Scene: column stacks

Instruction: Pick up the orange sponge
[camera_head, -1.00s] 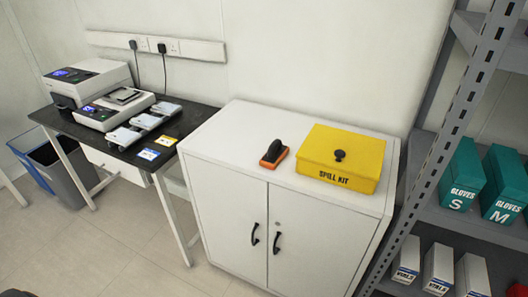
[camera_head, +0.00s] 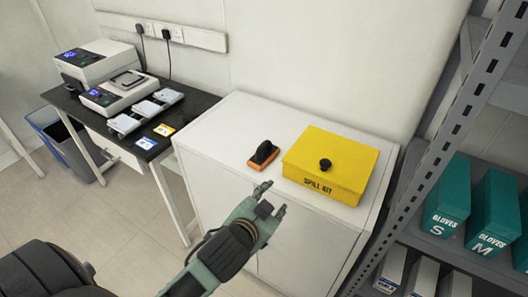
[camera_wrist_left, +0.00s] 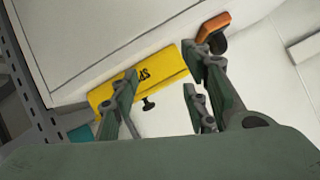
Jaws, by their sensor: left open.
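The orange sponge (camera_head: 261,161) with a black handle lies on top of the white cabinet, just left of the yellow spill kit box. My left gripper (camera_head: 271,199) is open and empty, in front of the cabinet's front edge and nearer the camera than the sponge. In the left wrist view the sponge (camera_wrist_left: 215,24) shows at the top, partly hidden behind a finger of the open gripper (camera_wrist_left: 160,64). My right gripper is not in view.
The yellow spill kit box (camera_head: 330,163) with a black knob stands close to the sponge's right. The white cabinet top (camera_head: 228,125) is clear behind and left of the sponge. A grey metal shelf (camera_head: 438,150) with teal glove boxes stands at the right. A black bench (camera_head: 190,108) holds devices.

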